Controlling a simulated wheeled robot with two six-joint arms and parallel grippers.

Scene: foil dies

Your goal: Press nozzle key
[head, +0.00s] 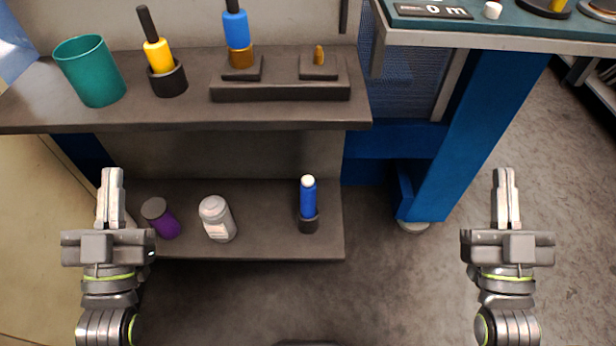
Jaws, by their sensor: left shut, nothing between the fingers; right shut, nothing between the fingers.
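A teal console (520,22) shows only in part at the top right of the head view. On it are a dark display (432,11) with white characters, a small white and red piece (492,10) and a round dark piece with a yellow middle (557,6). The console is cut off by the top edge, and I cannot tell which part is the nozzle key. My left gripper (112,172) is shut and empty, in front of the lower shelf. My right gripper (506,172) is shut and empty, over the floor below the console and apart from it.
The upper shelf (190,119) holds a teal cup (90,70), a yellow-handled tool (158,57) in a dark holder and a dark stand (280,91) with a blue-handled tool (236,30). The lower shelf (270,225) holds a purple jar (162,220), white bottle (217,220) and blue tool (308,198).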

